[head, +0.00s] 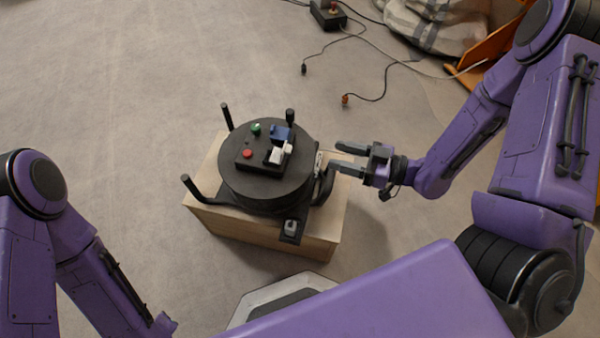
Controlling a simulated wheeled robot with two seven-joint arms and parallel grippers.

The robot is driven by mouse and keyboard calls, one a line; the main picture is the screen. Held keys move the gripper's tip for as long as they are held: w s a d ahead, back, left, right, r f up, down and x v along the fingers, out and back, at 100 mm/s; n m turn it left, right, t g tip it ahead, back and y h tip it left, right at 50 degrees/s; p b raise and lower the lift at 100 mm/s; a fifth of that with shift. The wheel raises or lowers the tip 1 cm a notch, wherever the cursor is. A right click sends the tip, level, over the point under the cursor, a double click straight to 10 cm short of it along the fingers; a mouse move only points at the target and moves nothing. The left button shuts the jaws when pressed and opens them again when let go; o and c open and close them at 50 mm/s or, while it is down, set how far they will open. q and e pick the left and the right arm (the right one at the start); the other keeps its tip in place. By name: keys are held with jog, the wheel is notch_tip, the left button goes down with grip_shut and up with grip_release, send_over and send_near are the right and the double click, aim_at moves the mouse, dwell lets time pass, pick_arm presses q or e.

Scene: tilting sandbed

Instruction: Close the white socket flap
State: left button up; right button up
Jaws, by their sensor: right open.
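A round black turntable (238,190) carries a black box (259,166) with a small white socket part (284,150) at its right side. A blue socket part (281,133) stands just behind the white one. The white flap is too small here to tell its exact angle. My right gripper (337,157) is open and empty, just right of the turntable, with its fingers pointing left towards it. It is apart from the white socket. My left arm shows at the lower left, but its gripper is out of the picture.
The turntable sits on a wooden block (262,233) with black upright posts (227,117) around it. A green button (256,129) and a red button (247,153) are on the box. Cables (370,98) lie on the floor behind. The floor at left is clear.

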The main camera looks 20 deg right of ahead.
jog(key=w+a+b, duration=0.1)
jog(key=a, duration=0.1)
jog(key=w+a+n+y, duration=0.1)
jog(key=a, duration=0.2)
jog(key=w+a+n+g+y+b, duration=0.1)
jog(key=w+a, duration=0.1)
jog(key=a, duration=0.1)
jog(key=shift+w+a+b, duration=0.1)
jog(key=shift+b, duration=0.2)
pick_arm(q)
jog(key=shift+f, duration=2.15)
pick_arm(e)
jog(key=shift+w+a, duration=0.3)
jog(key=shift+a, duration=0.1)
